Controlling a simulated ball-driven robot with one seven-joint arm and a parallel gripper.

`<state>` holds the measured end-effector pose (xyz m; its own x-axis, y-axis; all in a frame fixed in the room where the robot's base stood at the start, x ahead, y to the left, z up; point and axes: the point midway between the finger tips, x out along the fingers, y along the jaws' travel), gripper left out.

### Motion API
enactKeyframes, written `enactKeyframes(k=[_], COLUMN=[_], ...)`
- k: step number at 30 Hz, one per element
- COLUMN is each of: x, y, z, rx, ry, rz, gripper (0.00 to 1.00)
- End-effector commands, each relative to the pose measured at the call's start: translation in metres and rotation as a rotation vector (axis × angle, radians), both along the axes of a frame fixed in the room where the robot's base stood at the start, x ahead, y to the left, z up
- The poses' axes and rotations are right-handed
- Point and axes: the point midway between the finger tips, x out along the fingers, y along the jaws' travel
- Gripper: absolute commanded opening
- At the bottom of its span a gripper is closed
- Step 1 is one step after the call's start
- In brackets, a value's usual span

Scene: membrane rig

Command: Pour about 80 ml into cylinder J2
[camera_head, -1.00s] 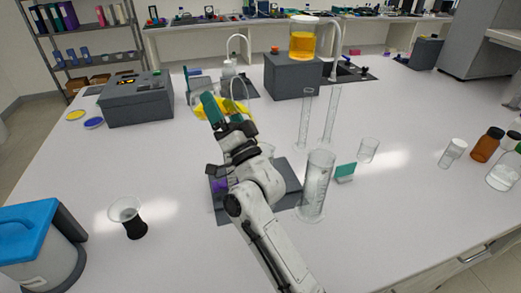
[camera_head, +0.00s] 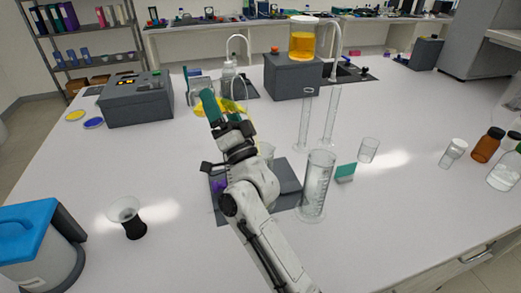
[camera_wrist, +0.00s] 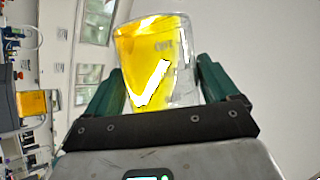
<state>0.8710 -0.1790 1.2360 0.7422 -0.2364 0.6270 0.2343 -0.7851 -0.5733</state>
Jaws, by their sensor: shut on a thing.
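My gripper (camera_wrist: 157,70) is shut on a clear beaker (camera_wrist: 183,62) holding yellow liquid, with one green finger on each side. In the head view the gripper (camera_head: 216,103) is above the far left-middle of the bench, with the yellow liquid partly hidden behind it. In the wrist view the liquid lies towards one side of the beaker. Two tall thin cylinders, one on the left (camera_head: 304,122) and one on the right (camera_head: 330,118), stand upright to the right of the gripper. A wider cylinder (camera_head: 316,186) stands nearer. I cannot read which one is J2.
A grey box (camera_head: 292,76) bears a jar of orange liquid (camera_head: 303,42). A dark mat (camera_head: 288,188) lies under my arm.

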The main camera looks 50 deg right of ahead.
Motion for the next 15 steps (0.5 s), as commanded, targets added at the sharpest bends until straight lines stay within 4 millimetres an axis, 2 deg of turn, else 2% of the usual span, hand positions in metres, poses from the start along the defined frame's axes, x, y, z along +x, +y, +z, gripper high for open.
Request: enactKeyframes(k=[10, 13, 15], x=[-0.003, 0.007, 0.006], y=[-0.001, 0.003, 0.002], z=[0.003, 0.003, -0.008], rx=[0.014, -0.037, -0.076], ry=[-0.031, 0.07, 0.14], rz=[-0.001, 0.0, -0.001], gripper=[0.46, 0.46, 0.46])
